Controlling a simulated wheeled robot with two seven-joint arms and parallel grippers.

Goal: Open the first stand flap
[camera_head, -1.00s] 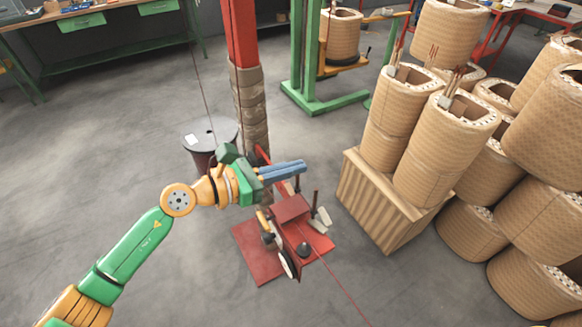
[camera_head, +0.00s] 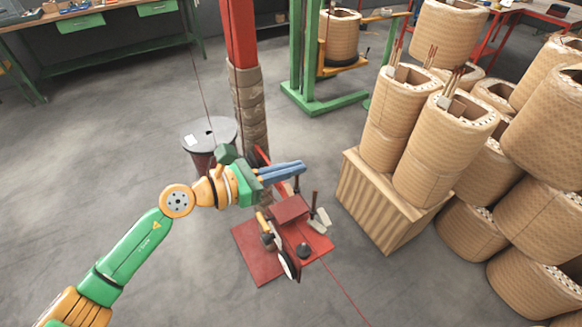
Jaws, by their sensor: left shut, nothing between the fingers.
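A red stand (camera_head: 259,262) is on the floor at the foot of the red column, with a raised red box-like part (camera_head: 291,209), a wheel-like disc (camera_head: 288,264) and upright dark posts on it. I cannot tell for certain which part is the first flap; a pale flap-like piece (camera_head: 321,218) shows at the stand's right side. My left gripper (camera_head: 301,169) reaches in from the left and is over the back part of the stand, its blue fingers together and empty. It hides part of the stand behind it. My right gripper is not in view.
The red column (camera_head: 242,40) with a wrapped lower part stands just behind the gripper. A dark drum (camera_head: 206,131) stands left of it. A wooden crate (camera_head: 376,205) with tall coils (camera_head: 440,150) is to the right. The floor at left is clear.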

